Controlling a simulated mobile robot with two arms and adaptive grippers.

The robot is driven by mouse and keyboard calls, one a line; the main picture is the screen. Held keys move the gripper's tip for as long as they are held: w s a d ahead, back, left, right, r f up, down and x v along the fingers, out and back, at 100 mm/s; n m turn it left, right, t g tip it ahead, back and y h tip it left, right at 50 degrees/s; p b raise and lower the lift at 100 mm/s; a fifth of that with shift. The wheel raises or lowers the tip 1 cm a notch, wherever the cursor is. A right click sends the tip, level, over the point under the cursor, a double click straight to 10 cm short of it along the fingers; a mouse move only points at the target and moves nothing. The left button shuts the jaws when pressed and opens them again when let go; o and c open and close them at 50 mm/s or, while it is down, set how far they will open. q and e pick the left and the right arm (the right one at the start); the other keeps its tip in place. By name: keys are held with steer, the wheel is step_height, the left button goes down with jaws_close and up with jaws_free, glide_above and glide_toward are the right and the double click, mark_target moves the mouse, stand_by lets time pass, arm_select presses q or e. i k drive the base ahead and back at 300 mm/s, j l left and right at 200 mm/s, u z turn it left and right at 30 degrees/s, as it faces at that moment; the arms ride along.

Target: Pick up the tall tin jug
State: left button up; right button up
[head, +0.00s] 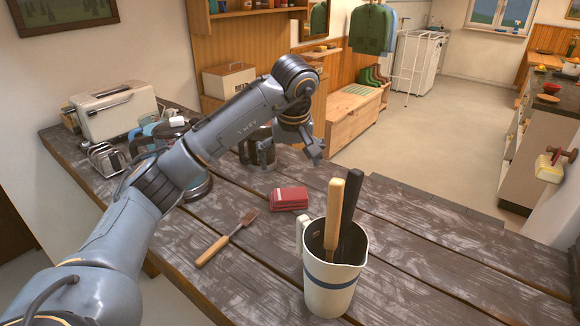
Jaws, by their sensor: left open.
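A tall cream jug (333,285) with a dark blue band stands upright on the plank table at the front right, its handle to the left. A wooden-handled tool (334,212) and a black-handled tool (350,215) stand in it. My left gripper (316,152) is open, above the far edge of the table, well behind the jug and apart from it. Its fingers show small, and I cannot see anything between them. My right gripper is not in view.
A red box (289,199) and a fork-like tool with a wooden handle (228,238) lie left of the jug. A dark brown pot (258,150) stands near the far edge. The table right of the jug is bare.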

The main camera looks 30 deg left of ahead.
mark_target(329, 288)
steer(key=k, duration=1.45)
